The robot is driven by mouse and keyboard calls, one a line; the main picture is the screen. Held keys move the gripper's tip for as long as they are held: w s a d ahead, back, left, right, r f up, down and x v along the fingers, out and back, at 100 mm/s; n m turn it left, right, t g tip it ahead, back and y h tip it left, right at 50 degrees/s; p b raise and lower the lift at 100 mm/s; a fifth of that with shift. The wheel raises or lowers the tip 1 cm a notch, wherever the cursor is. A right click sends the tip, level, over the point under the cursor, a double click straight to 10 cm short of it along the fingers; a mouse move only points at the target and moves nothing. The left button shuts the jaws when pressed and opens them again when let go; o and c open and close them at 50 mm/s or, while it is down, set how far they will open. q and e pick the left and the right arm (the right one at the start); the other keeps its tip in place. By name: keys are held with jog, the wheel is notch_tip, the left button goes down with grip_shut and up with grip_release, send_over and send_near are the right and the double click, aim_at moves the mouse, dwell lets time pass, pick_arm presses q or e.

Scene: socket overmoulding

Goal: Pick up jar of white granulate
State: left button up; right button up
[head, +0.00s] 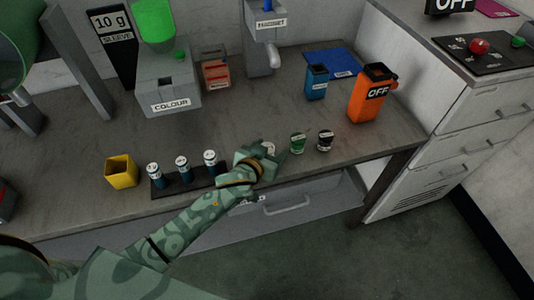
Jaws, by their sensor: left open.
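A small jar with a whitish top (270,148) stands on the grey bench, at the left end of a short row of jars. Most of it is hidden behind my left gripper, and its contents are hard to make out. My left gripper (261,151) is open at this jar, its fingers right beside or around it; I cannot tell which, nor whether they touch. To its right stand a green jar (297,143) and a black jar (325,140). My right gripper is not in view.
Left of the gripper, several labelled cylinders (182,168) stand on a dark strip beside a yellow open box (122,172). The bench between is clear.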

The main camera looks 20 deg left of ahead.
pick_arm(q)
jog(key=c, duration=1.1)
jog(key=shift+r, duration=0.1)
